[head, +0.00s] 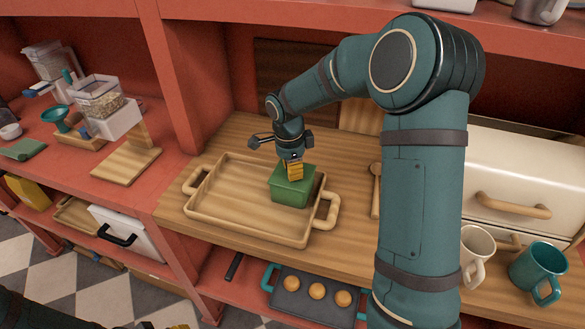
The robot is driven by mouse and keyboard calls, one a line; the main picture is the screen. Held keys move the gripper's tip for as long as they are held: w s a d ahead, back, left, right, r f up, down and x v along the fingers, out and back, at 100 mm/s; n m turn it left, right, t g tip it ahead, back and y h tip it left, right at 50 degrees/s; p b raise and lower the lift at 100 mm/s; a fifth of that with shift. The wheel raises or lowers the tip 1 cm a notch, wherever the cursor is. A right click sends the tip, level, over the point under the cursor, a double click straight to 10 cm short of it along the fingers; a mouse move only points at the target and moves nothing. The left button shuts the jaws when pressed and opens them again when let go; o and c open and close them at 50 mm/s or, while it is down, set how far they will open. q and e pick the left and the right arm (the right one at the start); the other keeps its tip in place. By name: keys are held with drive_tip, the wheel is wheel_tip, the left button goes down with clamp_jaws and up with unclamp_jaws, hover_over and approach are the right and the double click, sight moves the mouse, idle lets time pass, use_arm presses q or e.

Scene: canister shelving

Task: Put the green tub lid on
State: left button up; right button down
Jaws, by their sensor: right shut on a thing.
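The green tub (291,196) stands upright on the right part of a wooden tray on the counter. Its green lid (305,182) lies flat at the top of the tub; I cannot tell whether it is fully seated. My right gripper (295,172) comes down from above with its yellow fingers at the lid. It is shut on the lid, and the fingers hide the part they hold. My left gripper (178,326) barely shows at the bottom edge, cut off by the frame, far from the tub.
The wooden tray (215,220) has raised rims and two handles. A wooden spoon (375,172), a cream mug (477,245), a teal mug (540,266) and a cream bread box (520,170) are to the right. A dark baking tray (290,300) with buns is below. The tray's left half is clear.

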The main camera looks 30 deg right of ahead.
drive_tip(key=shift+c, duration=1.7)
unclamp_jaws()
drive_tip(key=shift+r, duration=0.1)
drive_tip(key=shift+r+p, duration=2.3)
drive_tip(key=shift+r, duration=1.1)
